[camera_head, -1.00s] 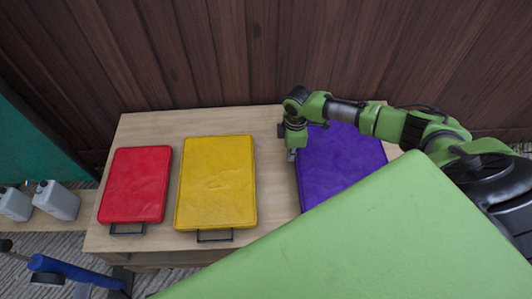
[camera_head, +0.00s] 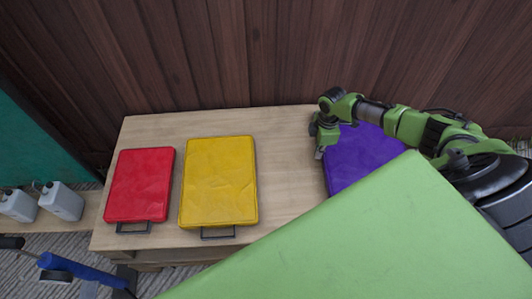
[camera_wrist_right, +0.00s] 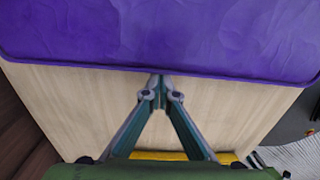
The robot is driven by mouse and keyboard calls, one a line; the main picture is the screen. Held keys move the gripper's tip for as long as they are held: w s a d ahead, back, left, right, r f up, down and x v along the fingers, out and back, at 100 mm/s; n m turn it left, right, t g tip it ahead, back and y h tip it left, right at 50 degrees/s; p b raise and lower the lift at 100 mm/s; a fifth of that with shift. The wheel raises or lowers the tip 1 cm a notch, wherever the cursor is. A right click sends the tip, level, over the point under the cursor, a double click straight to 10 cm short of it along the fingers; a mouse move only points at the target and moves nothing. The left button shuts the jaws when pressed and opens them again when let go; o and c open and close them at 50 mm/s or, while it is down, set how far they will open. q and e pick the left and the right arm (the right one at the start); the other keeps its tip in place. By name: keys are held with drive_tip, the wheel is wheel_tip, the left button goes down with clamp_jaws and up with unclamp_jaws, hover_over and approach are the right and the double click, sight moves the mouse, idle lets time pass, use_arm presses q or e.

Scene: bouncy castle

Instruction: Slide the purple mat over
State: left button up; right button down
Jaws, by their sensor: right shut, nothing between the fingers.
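The purple mat (camera_head: 358,158) lies flat at the right part of the wooden table (camera_head: 285,140). A light green surface in the foreground hides its near part, and my right arm crosses over its far part. My right gripper (camera_head: 321,153) is shut and empty at the mat's left edge. In the right wrist view, the closed fingertips (camera_wrist_right: 161,82) are at the edge of the purple mat (camera_wrist_right: 165,35), touching it or very close. My left gripper is not in view.
A yellow mat (camera_head: 219,180) and a red mat (camera_head: 140,184), each with a dark handle, lie on the left of the table. Bare wood separates yellow from purple. White jugs (camera_head: 62,201) stand at far left. A wooden wall (camera_head: 270,50) rises behind.

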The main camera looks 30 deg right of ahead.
wheel_tip(320, 180, up, 12)
idle(0.6)
